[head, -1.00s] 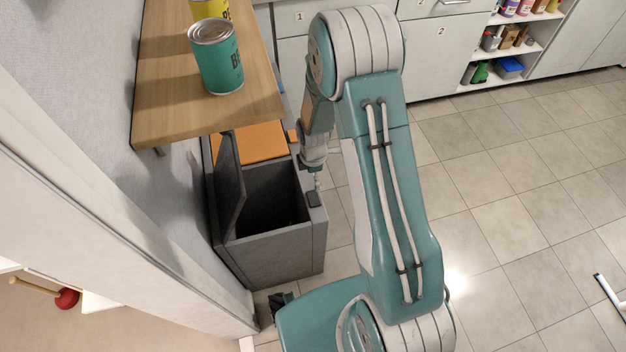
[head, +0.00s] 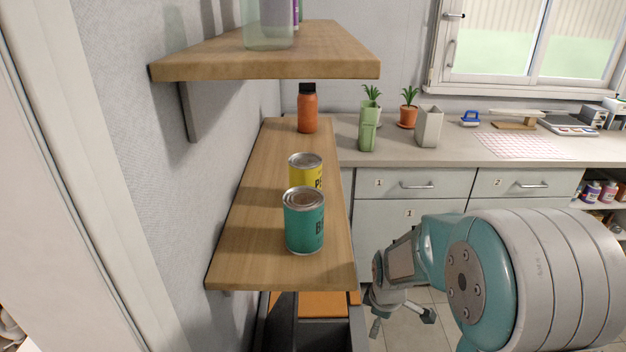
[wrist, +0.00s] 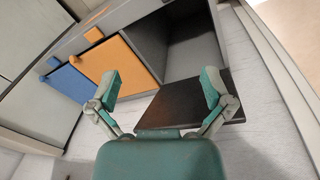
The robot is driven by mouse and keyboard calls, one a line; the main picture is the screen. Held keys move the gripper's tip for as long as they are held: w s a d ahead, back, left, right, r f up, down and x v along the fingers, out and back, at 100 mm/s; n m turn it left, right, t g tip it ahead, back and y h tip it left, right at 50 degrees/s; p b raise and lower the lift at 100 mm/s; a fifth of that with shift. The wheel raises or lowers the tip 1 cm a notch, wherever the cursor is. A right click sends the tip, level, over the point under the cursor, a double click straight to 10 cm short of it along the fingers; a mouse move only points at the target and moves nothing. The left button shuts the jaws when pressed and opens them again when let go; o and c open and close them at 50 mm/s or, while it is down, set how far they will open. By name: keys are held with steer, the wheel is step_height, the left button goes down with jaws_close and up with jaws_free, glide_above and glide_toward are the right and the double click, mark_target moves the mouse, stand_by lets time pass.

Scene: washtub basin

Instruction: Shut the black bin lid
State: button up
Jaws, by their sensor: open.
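The black bin (wrist: 188,48) shows in the wrist view with its mouth uncovered and its inside in sight. Its dark lid (wrist: 190,103) is open, a flat panel on the wall side of the mouth. In the head view only a strip of the bin (head: 342,338) and the raised lid (head: 280,322) shows at the bottom edge, below the shelf. My gripper (wrist: 160,74) is open and empty in the wrist view, its fingers spread with the lid partly between and beyond them. I cannot tell whether a finger touches the lid. In the head view my gripper (head: 403,318) is right of the bin.
An orange lid (wrist: 125,60) and a blue lid (wrist: 70,86) lie shut beside the black bin. A wooden shelf (head: 250,250) overhangs the bins, holding a teal can (head: 304,222), a yellow can (head: 303,172) and an orange bottle (head: 307,110). Drawers (head: 410,185) stand behind.

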steer(key=s+r+m+t, duration=0.4)
steer(key=s+r+m, duration=0.8)
steer(key=s+r, duration=0.6)
step_height(320, 180, up, 3)
steer(key=shift+s+d, duration=0.2)
steer(key=shift+s, duration=0.2)
steer(key=shift+s+r+m, duration=0.1)
steer(key=shift+s+m, duration=0.25)
steer(key=shift+m, duration=0.05)
steer(key=shift+c, duration=0.3)
steer(key=c, duration=0.3)
